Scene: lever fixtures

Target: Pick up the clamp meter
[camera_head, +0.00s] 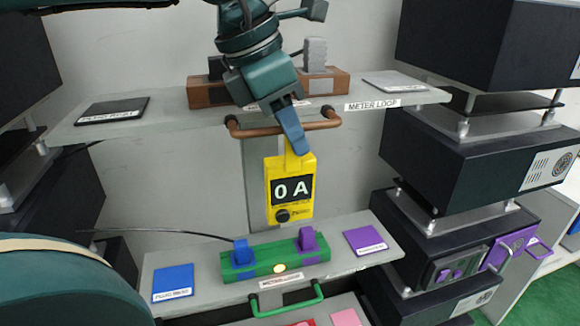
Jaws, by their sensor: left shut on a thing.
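The clamp meter (290,190) is yellow with a black display reading "0 A" and a dark dial below. It is upright, just below the brown meter loop (243,131) on the upper shelf's front edge. My left gripper (294,138) reaches down from the top, with its blue fingers at the meter's narrow top, and it is shut on the meter. The fingers cover part of the loop and the meter's top, so I cannot tell whether the meter's jaw is around the loop. My right gripper is not in view.
Black stacked units (470,170) stand right.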

